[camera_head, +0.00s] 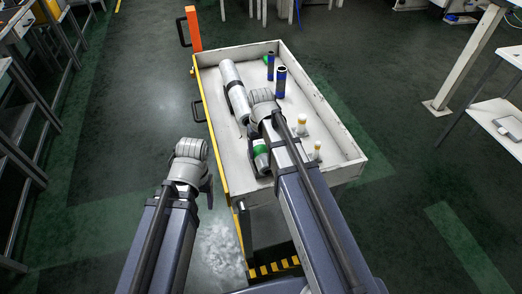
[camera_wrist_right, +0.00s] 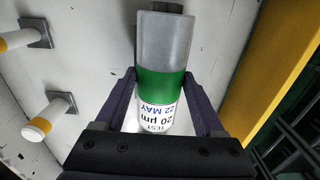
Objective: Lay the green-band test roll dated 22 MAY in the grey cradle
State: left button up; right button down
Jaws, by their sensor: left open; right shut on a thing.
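The test roll (camera_wrist_right: 160,90) has a grey body, a green band and a white label reading "TEST 20 µm 22 MAY" in the right wrist view. In the head view its green band (camera_head: 260,148) shows beside my right wrist, over the near part of the tray. My right gripper (camera_wrist_right: 160,78) is shut on it, one finger on each side. I cannot tell whether the roll touches the tray floor. My left gripper (camera_head: 207,188) is open and empty, outside the tray's left side. I cannot clearly make out the grey cradle; my right arm hides part of the tray.
The white tray (camera_head: 345,145) of a cart has raised walls. A long pale roll (camera_head: 230,74) lies at its left. Two blue rolls (camera_head: 280,82) stand upright toward the back. Two white pegs with yellow ends (camera_head: 330,119) stand at the right. An orange post (camera_head: 194,28) rises at the back-left corner.

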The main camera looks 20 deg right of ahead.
jog(key=shift+f, duration=0.2)
jog(key=shift+f+b, duration=0.4)
jog(key=shift+b, duration=0.25)
grip_release()
notch_tip(320, 180, up, 8)
jog(key=p, duration=0.8)
jog(key=shift+f, duration=0.1)
jog(key=s+a+n, duration=0.1)
jog(key=s+a, duration=0.2)
jog(key=s, duration=0.1)
jog(key=s+a+n, duration=0.1)
jog(key=s+a, duration=0.3)
jog(key=s, duration=0.1)
jog(key=s+a+n+h, duration=0.1)
jog(key=s+a, duration=0.2)
jog(key=s, duration=0.2)
jog(key=shift+s+a, duration=0.15)
jog(key=shift+a, duration=0.1)
